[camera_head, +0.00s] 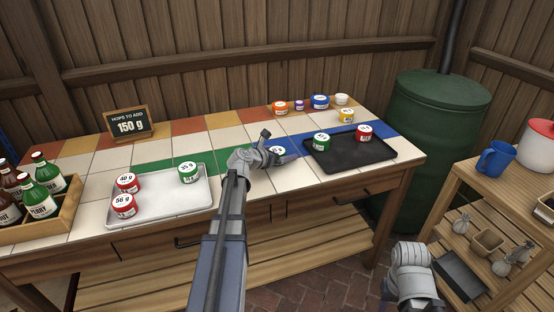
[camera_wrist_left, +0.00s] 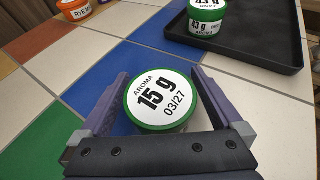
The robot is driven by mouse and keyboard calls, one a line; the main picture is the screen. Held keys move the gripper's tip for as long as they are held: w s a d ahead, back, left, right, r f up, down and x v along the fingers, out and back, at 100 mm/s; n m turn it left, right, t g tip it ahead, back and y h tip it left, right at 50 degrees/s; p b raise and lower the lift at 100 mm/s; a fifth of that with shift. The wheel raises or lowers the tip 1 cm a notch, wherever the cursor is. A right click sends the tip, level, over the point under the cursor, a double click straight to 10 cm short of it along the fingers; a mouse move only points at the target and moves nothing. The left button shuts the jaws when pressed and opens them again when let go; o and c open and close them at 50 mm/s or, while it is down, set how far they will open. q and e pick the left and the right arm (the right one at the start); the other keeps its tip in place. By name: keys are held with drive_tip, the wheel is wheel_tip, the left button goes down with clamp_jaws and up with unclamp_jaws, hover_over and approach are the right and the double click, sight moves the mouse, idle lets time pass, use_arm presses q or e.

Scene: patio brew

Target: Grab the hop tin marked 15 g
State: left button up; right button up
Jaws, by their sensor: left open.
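The hop tin marked 15 g (camera_wrist_left: 160,100) has a green rim and a white lid, and stands upright on the tiled table. My left gripper (camera_wrist_left: 162,92) is open, with one finger on each side of this tin. I cannot tell whether the fingers touch it. In the head view the tin (camera_head: 277,150) is partly hidden by my left gripper (camera_head: 273,147). My right arm shows at the lower right in the head view, but its fingers are out of sight.
A black tray (camera_head: 352,155) with a green tin (camera_head: 321,142) and a red tin (camera_head: 364,133) lies to the right. A pale tray (camera_head: 160,207) with several tins lies to the left. More tins stand at the back. A sign (camera_head: 130,124) reads 150 g.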

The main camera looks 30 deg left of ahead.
use_arm(q)
drive_tip(key=shift+r, duration=0.1)
drive_tip(key=c, duration=1.2)
drive_tip(key=shift+r, duration=0.1)
drive_tip(key=shift+c, duration=0.2)
wheel_tip(320, 180, up, 10)
drive_tip(key=p, duration=1)
